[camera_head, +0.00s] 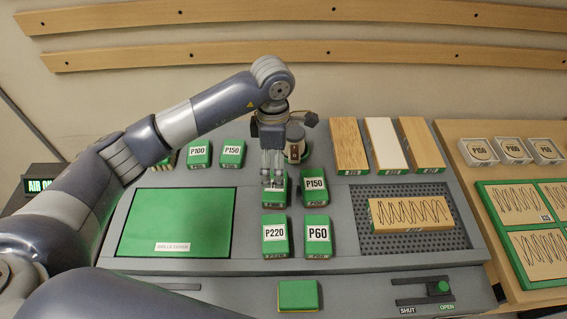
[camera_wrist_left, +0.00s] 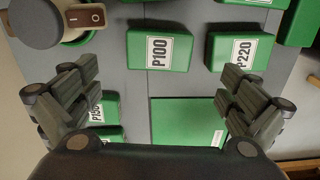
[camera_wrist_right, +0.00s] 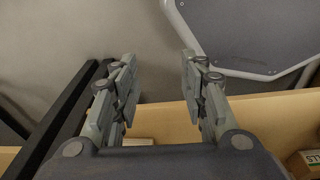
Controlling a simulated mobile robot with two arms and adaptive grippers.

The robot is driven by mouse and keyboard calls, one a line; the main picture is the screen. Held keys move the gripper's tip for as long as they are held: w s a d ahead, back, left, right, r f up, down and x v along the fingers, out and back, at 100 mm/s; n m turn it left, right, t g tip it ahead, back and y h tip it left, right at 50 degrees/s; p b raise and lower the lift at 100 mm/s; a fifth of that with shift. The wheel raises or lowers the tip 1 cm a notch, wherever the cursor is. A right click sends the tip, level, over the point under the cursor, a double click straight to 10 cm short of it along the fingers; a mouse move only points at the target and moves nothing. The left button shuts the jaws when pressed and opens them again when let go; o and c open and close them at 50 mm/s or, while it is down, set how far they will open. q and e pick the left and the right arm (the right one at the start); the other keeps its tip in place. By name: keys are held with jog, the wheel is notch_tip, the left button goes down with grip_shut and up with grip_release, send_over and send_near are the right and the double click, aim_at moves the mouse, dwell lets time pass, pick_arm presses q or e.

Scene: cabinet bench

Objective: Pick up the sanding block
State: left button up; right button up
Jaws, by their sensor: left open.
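Several green sanding blocks with white grit labels sit on the grey bench. My left gripper (camera_head: 272,180) is open and points down above the P100 block (camera_head: 280,190), which it partly hides in the head view. In the left wrist view, the P100 block (camera_wrist_left: 160,52) shows apart from and between the open fingers (camera_wrist_left: 158,95). The P220 block (camera_head: 275,238), P60 block (camera_head: 317,238) and a P150 block (camera_head: 314,192) stand close around it. Another P150 block (camera_head: 232,154) and P100 block (camera_head: 199,154) are at the back left. My right gripper (camera_wrist_right: 160,85) is open and empty, outside the head view.
A round device (camera_head: 295,142) stands just behind my left gripper. A perforated recess (camera_head: 412,240) with a scribbled wooden board (camera_head: 410,212) is on the right. An unlabelled green block (camera_head: 298,296) sits at the front.

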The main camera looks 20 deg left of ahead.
pick_arm(q)
notch_tip(320, 180, down, 4)
jog(key=shift+s+f+p, duration=0.15)
jog(key=shift+p, duration=0.7)
jog(key=shift+f, duration=0.6)
notch_tip(320, 180, down, 4)
jog(key=p, duration=0.3)
jog(key=shift+a+f, duration=0.1)
jog(key=shift+a, duration=0.05)
jog(key=shift+f, duration=0.3)
jog(key=shift+w+f, duration=0.15)
jog(key=shift+w, duration=0.05)
jog(key=shift+c, duration=0.6)
jog(key=c, duration=0.9)
pick_arm(e)
jog(key=shift+g, duration=0.3)
jog(key=s+r, duration=0.4)
jog(key=shift+d+r, duration=0.15)
jog(key=shift+d, duration=0.05)
